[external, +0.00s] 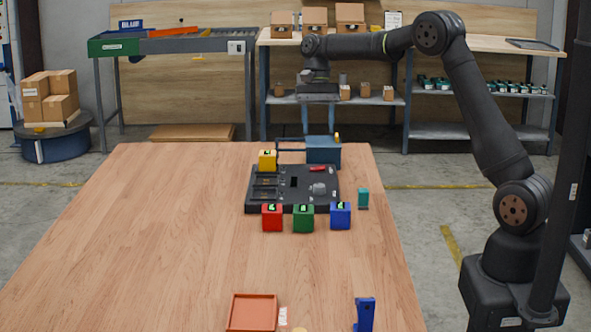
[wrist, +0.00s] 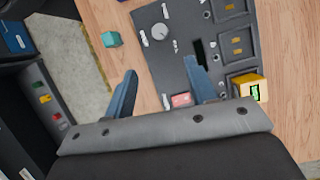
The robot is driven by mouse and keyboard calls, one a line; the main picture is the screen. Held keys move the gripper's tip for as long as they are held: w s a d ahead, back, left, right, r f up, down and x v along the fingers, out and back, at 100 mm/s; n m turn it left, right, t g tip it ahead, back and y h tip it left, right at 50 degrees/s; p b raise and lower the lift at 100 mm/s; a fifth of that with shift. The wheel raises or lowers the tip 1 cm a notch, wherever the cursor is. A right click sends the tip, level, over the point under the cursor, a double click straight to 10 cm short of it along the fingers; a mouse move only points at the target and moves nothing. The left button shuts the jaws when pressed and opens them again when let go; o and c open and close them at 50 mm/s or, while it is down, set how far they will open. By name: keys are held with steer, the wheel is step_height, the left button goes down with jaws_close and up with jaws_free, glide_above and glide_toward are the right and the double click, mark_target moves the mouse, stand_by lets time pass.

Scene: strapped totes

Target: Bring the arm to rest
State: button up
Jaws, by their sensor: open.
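My gripper (external: 319,128) hangs from my raised arm above the far end of the wooden table (external: 160,230), pointing down. Its two blue fingers are spread apart with nothing between them. In the wrist view my gripper (wrist: 160,68) is over the dark panel board (wrist: 170,60), clear of it as far as I can tell. The board also shows in the external view (external: 325,205).
A yellow cube (external: 267,161) stands at the board's back left. Red (external: 272,218), green (external: 303,219) and blue (external: 340,216) cubes stand along its front. A teal block (external: 363,198) is to the right, a blue box (external: 323,150) behind. An orange tray (external: 252,313) lies in front.

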mark_target(319, 185)
steer(key=x, duration=1.5)
